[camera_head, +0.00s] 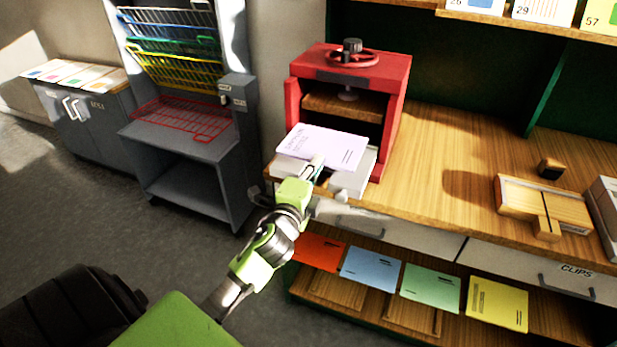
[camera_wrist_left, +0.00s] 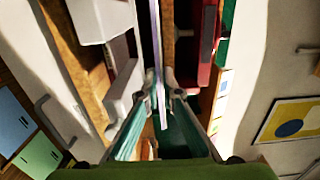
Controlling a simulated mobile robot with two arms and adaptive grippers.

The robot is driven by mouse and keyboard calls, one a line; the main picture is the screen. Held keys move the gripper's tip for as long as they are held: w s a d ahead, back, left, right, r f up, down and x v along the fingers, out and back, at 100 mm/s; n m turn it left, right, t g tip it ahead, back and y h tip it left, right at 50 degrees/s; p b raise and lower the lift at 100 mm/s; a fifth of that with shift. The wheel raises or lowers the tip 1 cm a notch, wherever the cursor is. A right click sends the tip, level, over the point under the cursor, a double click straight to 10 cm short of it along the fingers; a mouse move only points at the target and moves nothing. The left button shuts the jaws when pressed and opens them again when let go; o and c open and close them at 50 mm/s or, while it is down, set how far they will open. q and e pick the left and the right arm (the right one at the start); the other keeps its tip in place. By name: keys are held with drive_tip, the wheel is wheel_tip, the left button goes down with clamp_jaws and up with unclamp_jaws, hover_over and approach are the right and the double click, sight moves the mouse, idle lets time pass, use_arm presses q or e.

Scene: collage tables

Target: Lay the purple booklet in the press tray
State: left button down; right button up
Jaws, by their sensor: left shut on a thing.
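The purple booklet (camera_head: 328,147) is pale lilac with dark lettering on its cover. My left gripper (camera_head: 316,168) is shut on its near edge and holds it roughly flat over the press tray. In the left wrist view the booklet (camera_wrist_left: 157,60) shows edge-on between the fingers (camera_wrist_left: 160,95). The press tray (camera_head: 352,182) is light grey and sticks out at the front of the red press (camera_head: 399,75). The booklet hides much of the tray. I cannot tell whether the booklet touches it. My right gripper is not in view.
A wooden box (camera_head: 545,205) and a small dark block (camera_head: 551,168) sit on the worktop right of the press. Orange, blue (camera_head: 370,270), green (camera_head: 430,287) and yellow booklets lie on the shelf below. A rack with coloured wire baskets (camera_head: 178,72) stands to the left.

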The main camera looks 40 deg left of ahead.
use_arm(q)
drive_tip(key=shift+x, duration=0.9)
drive_tip(key=shift+w+a+f+b, duration=0.1)
drive_tip(key=shift+w+f+b, duration=0.1)
drive_tip(key=shift+f+b, duration=1)
drive_tip(key=shift+w+f+b, duration=0.2)
drive_tip(key=shift+f+b, duration=0.8)
drive_tip(key=shift+f, duration=0.4)
drive_tip(key=c, duration=2.2)
unclamp_jaws()
drive_tip(key=shift+o, duration=0.2)
drive_tip(key=v, duration=1.2)
